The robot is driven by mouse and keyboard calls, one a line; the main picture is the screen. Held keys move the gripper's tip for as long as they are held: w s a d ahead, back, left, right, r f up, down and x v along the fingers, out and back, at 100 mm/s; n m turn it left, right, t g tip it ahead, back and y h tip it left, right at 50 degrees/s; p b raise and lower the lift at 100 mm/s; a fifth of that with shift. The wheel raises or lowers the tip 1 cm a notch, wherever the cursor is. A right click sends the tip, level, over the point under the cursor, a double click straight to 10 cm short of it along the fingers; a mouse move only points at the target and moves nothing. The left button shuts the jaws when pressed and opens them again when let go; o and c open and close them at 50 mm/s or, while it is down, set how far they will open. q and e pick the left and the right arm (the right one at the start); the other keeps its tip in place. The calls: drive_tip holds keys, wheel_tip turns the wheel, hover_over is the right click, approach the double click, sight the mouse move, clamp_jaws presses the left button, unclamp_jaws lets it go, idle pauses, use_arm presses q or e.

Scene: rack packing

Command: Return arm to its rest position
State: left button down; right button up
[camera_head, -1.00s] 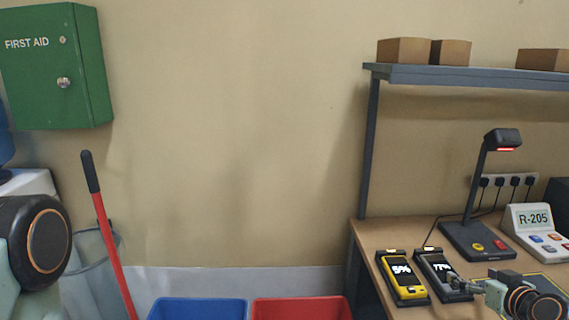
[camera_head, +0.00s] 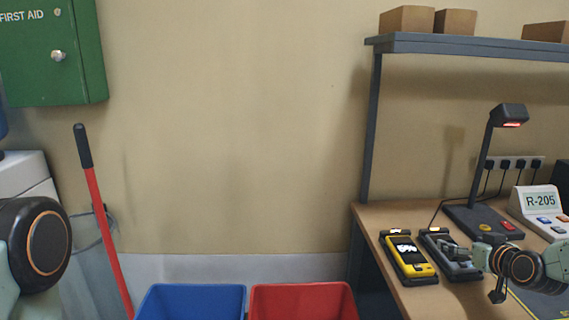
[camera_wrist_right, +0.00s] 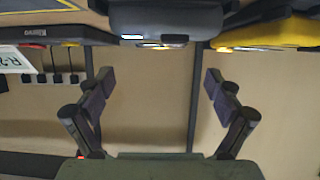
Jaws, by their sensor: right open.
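My right gripper (camera_head: 464,254) is in the head view at the lower right, over the workbench (camera_head: 384,216) and in front of the grey handheld device (camera_head: 436,238), hiding part of it. In the right wrist view the two fingers of my right gripper (camera_wrist_right: 158,82) are spread apart with nothing between them. That view is upside down, and the grey device (camera_wrist_right: 160,18) shows at its top, beyond the fingertips. My left arm shows only as a round joint (camera_head: 38,246) at the left edge; its gripper is out of view.
A yellow handheld device (camera_head: 408,258) lies left of the grey one. Behind stand a scanner lamp (camera_head: 508,116) and an R-205 console (camera_head: 541,206). A shelf (camera_head: 470,45) holds boxes. Blue (camera_head: 190,300) and red (camera_head: 302,300) bins stand left of the bench.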

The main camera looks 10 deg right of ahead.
drive_tip(key=shift+w+f, duration=0.15)
drive_tip(key=shift+w, duration=0.25)
